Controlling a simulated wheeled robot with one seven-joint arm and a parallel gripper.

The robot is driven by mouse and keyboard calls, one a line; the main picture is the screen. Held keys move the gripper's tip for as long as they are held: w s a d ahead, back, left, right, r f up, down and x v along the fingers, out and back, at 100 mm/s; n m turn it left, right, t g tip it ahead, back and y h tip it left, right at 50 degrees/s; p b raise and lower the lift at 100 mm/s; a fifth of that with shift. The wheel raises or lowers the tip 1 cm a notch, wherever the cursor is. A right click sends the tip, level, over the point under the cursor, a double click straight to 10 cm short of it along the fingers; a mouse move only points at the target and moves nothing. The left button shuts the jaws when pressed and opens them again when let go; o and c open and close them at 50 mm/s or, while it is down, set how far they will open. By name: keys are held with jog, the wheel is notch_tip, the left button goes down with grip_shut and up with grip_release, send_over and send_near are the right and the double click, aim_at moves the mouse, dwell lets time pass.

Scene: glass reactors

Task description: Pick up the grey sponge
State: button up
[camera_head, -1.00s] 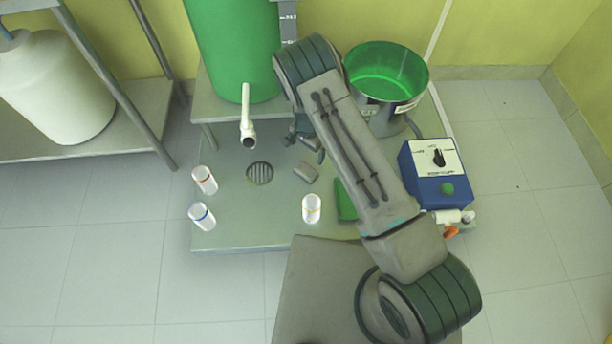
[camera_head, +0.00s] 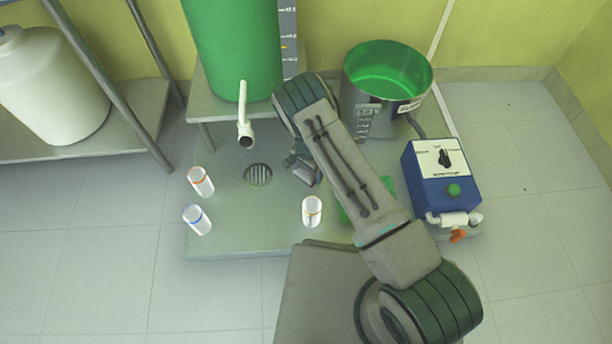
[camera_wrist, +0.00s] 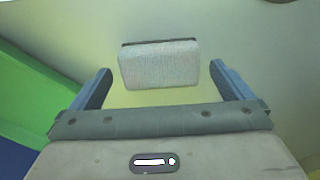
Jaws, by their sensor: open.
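The grey sponge (camera_wrist: 160,66) shows in the wrist view as a pale grey block with a darker far edge. It lies ahead of my gripper, in line with the gap between its two blue fingers, with room on both sides. My gripper (camera_wrist: 161,80) is open and empty. In the head view my gripper (camera_head: 300,162) is low over the metal table, right of the drain. It partly covers the sponge (camera_head: 304,175) there, and my arm hides more of that area.
Three small vials stand on the table: orange-banded (camera_head: 201,181), blue-banded (camera_head: 197,219) and yellow-banded (camera_head: 312,212). A drain (camera_head: 258,175) and white spout (camera_head: 245,120) are left. A steel pot (camera_head: 388,85) and blue control box (camera_head: 441,174) stand right. A green item (camera_head: 386,184) is partly under my arm.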

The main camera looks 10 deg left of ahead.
notch_tip(320, 180, down, 3)
jog(key=shift+r+b, duration=0.1)
jog(key=shift+b, duration=0.3)
jog(key=shift+c, duration=0.3)
jog(key=c, duration=0.9)
jog(key=shift+c, duration=0.2)
jog(key=shift+r, duration=0.2)
jog(key=shift+r+p, duration=0.55)
jog(key=shift+r, duration=0.1)
jog(key=r+p, duration=0.1)
jog(key=r, duration=0.1)
jog(key=d+r+p, duration=0.1)
jog(key=shift+w+d+r, duration=0.1)
jog(key=shift+r, duration=0.25)
jog(key=w+d+r+p, duration=0.1)
jog(key=d+r+p, duration=0.2)
jog(key=d, duration=0.7)
notch_tip(320, 180, up, 3)
jog(key=shift+d+f+p, duration=0.15)
jog(key=shift+d+p, duration=0.05)
jog(key=shift+p, duration=0.2)
